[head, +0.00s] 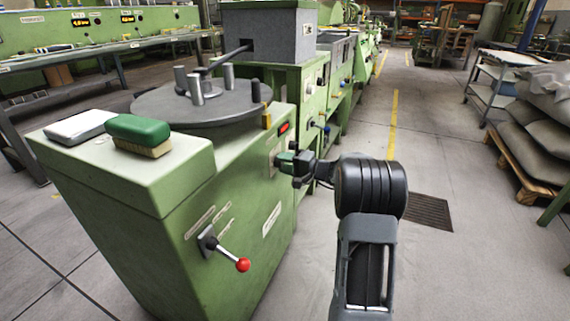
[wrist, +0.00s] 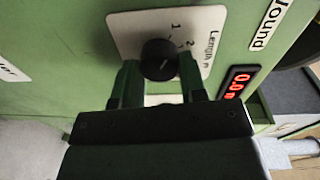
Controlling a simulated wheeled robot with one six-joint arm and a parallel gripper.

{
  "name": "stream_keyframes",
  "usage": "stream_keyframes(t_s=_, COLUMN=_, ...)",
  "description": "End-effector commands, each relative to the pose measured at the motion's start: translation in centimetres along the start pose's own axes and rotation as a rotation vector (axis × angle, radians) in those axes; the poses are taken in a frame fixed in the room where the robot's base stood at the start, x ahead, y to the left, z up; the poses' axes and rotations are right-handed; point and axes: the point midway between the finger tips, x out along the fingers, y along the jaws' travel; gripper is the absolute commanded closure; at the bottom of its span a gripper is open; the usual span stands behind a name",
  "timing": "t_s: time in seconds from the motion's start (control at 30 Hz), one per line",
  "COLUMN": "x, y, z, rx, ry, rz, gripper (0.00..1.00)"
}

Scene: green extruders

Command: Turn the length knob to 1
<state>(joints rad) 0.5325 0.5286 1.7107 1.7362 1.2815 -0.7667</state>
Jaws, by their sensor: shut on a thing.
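The length knob (wrist: 159,58) is a round black knob on a pale dial plate (wrist: 130,27) on the green machine. The plate reads "Length m", with the digits 1 and 2 showing above the knob in the wrist view. A small light mark shows on the knob's face; I cannot tell exactly which digit it points at. My gripper (wrist: 159,76) has its two green fingers on either side of the knob, shut on it. In the head view my gripper (head: 286,161) reaches the machine's right face and hides the knob.
A red display (wrist: 238,81) reads about 0.0 beside the plate. A red-tipped lever (head: 242,264) sticks out lower on the machine (head: 160,235). A green brush (head: 138,133) lies on top, near a round turntable (head: 175,110).

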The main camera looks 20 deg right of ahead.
Motion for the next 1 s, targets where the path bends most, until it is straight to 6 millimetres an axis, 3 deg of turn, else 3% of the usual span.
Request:
stream_keyframes(t_s=0.2, x=0.0, y=0.1, z=0.1, rx=0.000, ry=-0.003, rz=0.003, gripper=0.85)
stream_keyframes(t_s=0.23, x=0.0, y=0.1, z=0.1, rx=0.000, ry=-0.003, rz=0.003, gripper=0.61)
stream_keyframes(t_s=0.5, x=0.0, y=0.1, z=0.0, rx=0.000, ry=-0.001, rz=0.002, gripper=0.36)
stream_keyframes(t_s=0.77, x=-0.2, y=0.0, z=0.0, rx=0.001, ry=0.001, rz=0.001, gripper=0.36)
stream_keyframes(t_s=1.0, x=-3.3, y=-0.3, z=-0.1, rx=0.002, ry=0.004, rz=0.001, gripper=0.36)
